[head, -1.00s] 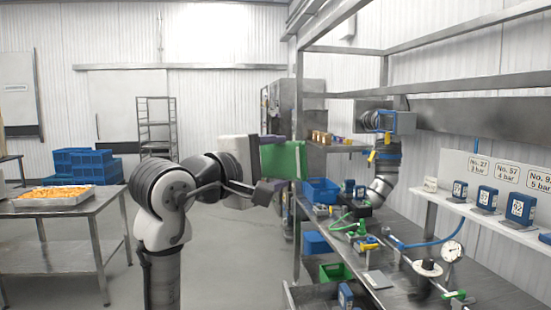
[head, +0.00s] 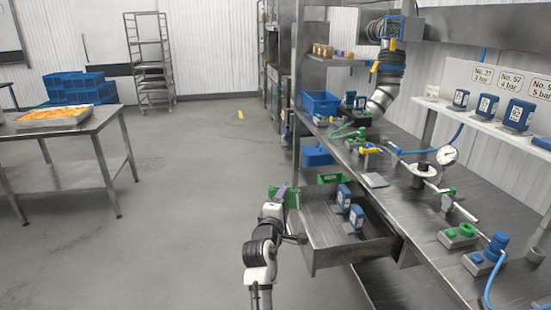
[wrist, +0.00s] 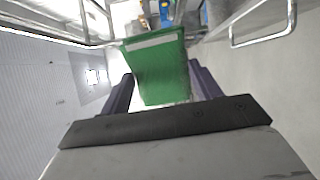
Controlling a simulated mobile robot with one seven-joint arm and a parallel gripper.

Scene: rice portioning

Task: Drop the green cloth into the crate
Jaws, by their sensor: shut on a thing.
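My gripper (head: 282,196) is low in the middle of the head view, just left of the open drawer. I cannot tell which crate is meant.
The open metal drawer (head: 345,252) holds blue devices (head: 356,217) and juts out to my gripper's right. The workbench (head: 400,205) carries valves, hoses and a gauge. A table (head: 75,150) with a food tray stands at left. The floor between is clear.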

